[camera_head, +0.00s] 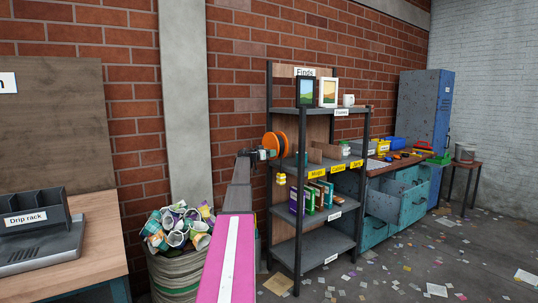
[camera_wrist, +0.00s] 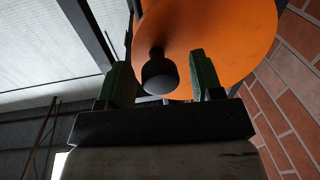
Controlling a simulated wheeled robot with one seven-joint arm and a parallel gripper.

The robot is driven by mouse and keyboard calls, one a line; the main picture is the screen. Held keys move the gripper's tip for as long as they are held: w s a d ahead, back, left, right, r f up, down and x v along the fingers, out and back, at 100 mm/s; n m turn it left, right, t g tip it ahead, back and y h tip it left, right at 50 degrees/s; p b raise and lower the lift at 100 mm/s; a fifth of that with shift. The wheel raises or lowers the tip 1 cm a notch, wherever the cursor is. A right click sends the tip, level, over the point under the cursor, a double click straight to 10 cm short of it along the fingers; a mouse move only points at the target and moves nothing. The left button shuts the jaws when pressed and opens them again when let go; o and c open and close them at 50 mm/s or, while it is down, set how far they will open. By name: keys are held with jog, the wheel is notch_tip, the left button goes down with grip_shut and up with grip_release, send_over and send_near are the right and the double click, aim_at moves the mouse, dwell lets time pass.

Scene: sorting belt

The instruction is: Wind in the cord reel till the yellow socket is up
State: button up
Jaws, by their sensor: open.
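The orange cord reel (camera_head: 280,143) is mounted at the left side of the shelf rack. A small yellow thing (camera_head: 281,179), which looks like the socket, shows below the reel; the cord itself is too fine to make out. In the wrist view the reel's orange disc (camera_wrist: 225,40) fills the top, with a dark round crank knob (camera_wrist: 160,76) sticking out towards me. My gripper (camera_wrist: 163,80) is open, with the knob between its two green-padded fingers and a gap on each side. In the head view my gripper (camera_head: 267,154) is at the reel's lower left.
The shelf rack (camera_head: 306,190) holds picture frames, a mug and books. A bin full of crumpled cups (camera_head: 180,229) stands left of my arm. A drip rack (camera_head: 35,220) sits on a table at the left. Teal drawers (camera_head: 398,208) stand beyond the rack; scraps litter the floor.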

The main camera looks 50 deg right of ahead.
grip_shut()
jog(key=shift+s+r+n, duration=0.15)
jog(key=shift+r+n, duration=0.45)
jog(key=shift+n, duration=0.5)
grip_release()
jog(key=shift+a, duration=0.1)
jog(key=w+a, duration=0.1)
jog(key=a, duration=0.9)
jog(key=shift+w+a, duration=0.15)
jog(key=shift+a, duration=0.15)
jog(key=shift+r, duration=0.1)
